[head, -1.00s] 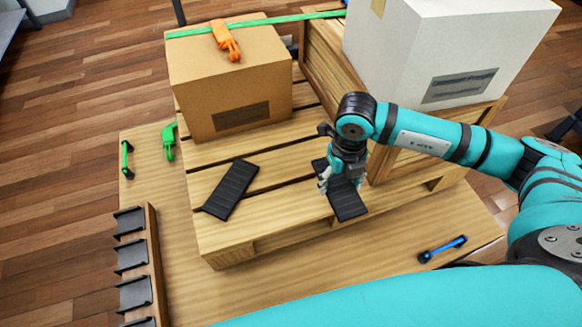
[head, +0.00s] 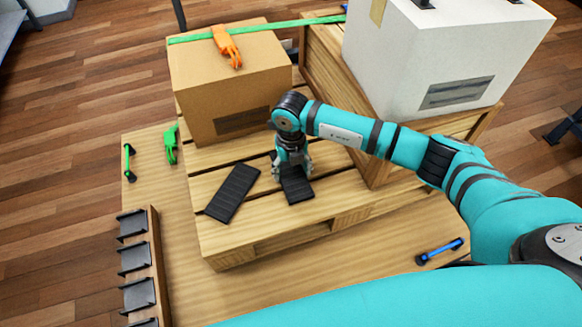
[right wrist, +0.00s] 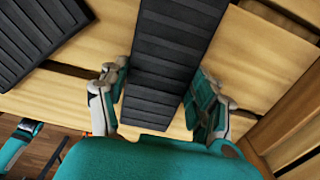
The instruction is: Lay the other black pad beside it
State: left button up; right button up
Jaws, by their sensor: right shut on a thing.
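One black pad (head: 233,192) lies flat and slanted on the wooden pallet's slats (head: 300,225); part of it also shows at the upper left of the right wrist view (right wrist: 38,35). The other black pad (head: 297,188) is in my right gripper (head: 291,172), just right of the first pad with a narrow strip of wood between. In the right wrist view the gripper's fingers close on both long sides of this pad (right wrist: 165,70). I cannot tell whether the held pad touches the slats. My left gripper is not in view.
A cardboard box (head: 228,85) with a green strap (head: 290,27) and orange buckle (head: 227,48) stands behind the pads. A white box (head: 435,65) sits on a wooden crate (head: 335,85) at right. A rack of grey holders (head: 137,258) is at left. The pallet's front slats are clear.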

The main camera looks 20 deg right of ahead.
aim_at(291, 173)
jog(key=o, duration=1.3)
jog(key=shift+f, duration=0.1)
notch_tip(291, 173, up, 12)
jog(key=p, duration=0.8)
